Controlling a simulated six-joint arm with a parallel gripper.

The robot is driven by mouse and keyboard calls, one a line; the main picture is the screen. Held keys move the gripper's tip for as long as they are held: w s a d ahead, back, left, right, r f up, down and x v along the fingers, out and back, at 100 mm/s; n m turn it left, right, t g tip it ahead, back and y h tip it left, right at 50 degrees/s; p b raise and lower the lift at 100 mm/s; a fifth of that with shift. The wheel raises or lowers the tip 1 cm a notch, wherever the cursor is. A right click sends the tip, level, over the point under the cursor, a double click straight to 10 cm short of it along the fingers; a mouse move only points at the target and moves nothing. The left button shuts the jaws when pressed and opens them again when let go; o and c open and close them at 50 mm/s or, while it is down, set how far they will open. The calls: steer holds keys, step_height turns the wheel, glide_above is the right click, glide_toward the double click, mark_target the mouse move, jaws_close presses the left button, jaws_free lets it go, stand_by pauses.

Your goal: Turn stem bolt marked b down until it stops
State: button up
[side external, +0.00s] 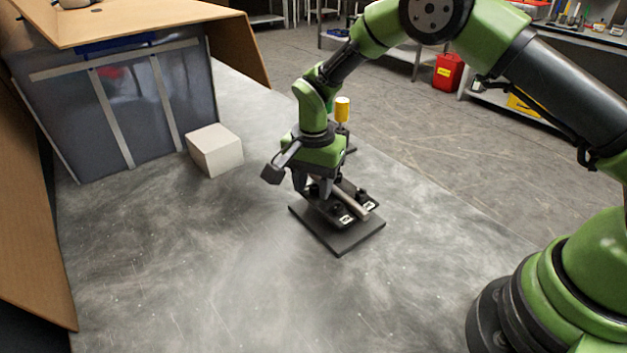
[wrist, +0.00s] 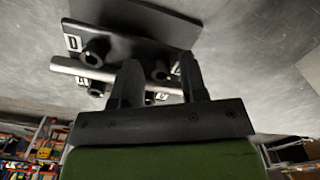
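A dark clamp fixture with a pale bar across it stands on a black base plate (side external: 340,242); the plate also shows in the wrist view (wrist: 150,22). Several black stem bolts stand along the bar, with small white letter labels. One label (wrist: 72,43) reads D; the others are too small or cut off to read, so I cannot tell which bolt is b. My gripper (side external: 325,188) points down over the fixture and hides part of it. In the wrist view its two fingers (wrist: 158,75) are apart, with a black bolt (wrist: 160,73) showing in the gap beyond them. I see no contact.
A white block (side external: 215,150) sits left of the fixture, before a grey booth panel (side external: 130,110) framed in brown board. A yellow cylinder (side external: 342,110) stands behind my wrist. The grey table (side external: 200,270) is clear in front and to the left.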

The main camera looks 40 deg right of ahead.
step_height(320, 180, up, 10)
stand_by(0.7)
steer(key=shift+r, duration=0.1)
step_height(320, 180, up, 9)
steer(key=n+t, duration=0.2)
glide_above(314, 192)
steer(key=s+d, duration=0.2)
steer(key=s, duration=0.2)
steer(key=s+d+r+n+t+y, duration=0.1)
steer(key=s+d+r+n, duration=0.1)
steer(key=s+r, duration=0.3)
steer(key=s+d+r+n+t+y, duration=0.1)
steer(key=s+n+t, duration=0.3)
steer(key=s, duration=1.1)
steer(key=shift+d, duration=0.15)
steer(key=shift+w, duration=0.1)
